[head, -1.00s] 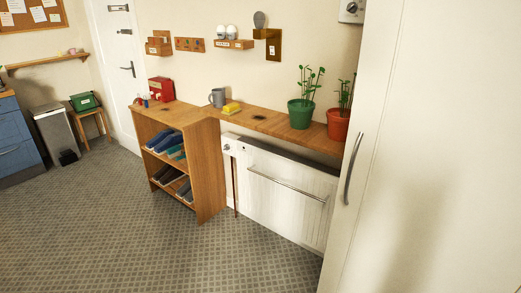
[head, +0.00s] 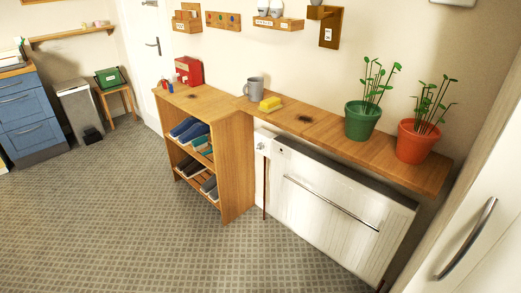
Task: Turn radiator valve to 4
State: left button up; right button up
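The white radiator (head: 330,205) stands against the wall under a wooden shelf, with a horizontal rail across its front. The radiator valve (head: 263,146) is a small pale knob at the radiator's upper left end, beside the shoe rack. A thin dark reddish pipe (head: 265,190) runs down below it to the floor. The numbers on the valve are too small to read, so its setting cannot be told. Neither of my grippers is in view.
A wooden shoe rack (head: 235,165) stands just left of the valve. A white cabinet (head: 485,225) stands at right. The carpet (head: 130,215) in front is clear.

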aim_at(260, 145)
jog(key=i+j+z, duration=0.15)
jog(key=z, duration=0.25)
jog(key=i+j+z, duration=0.1)
jog(key=z, duration=0.35)
jog(key=i+j+z, duration=0.15)
jog(key=j, duration=0.45)
jog(key=i+j+z, duration=0.15)
jog(key=j, duration=0.45)
jog(key=i+j+z, duration=0.2)
jog(key=j, duration=0.4)
jog(key=j+z, duration=0.15)
jog(key=j, duration=0.5)
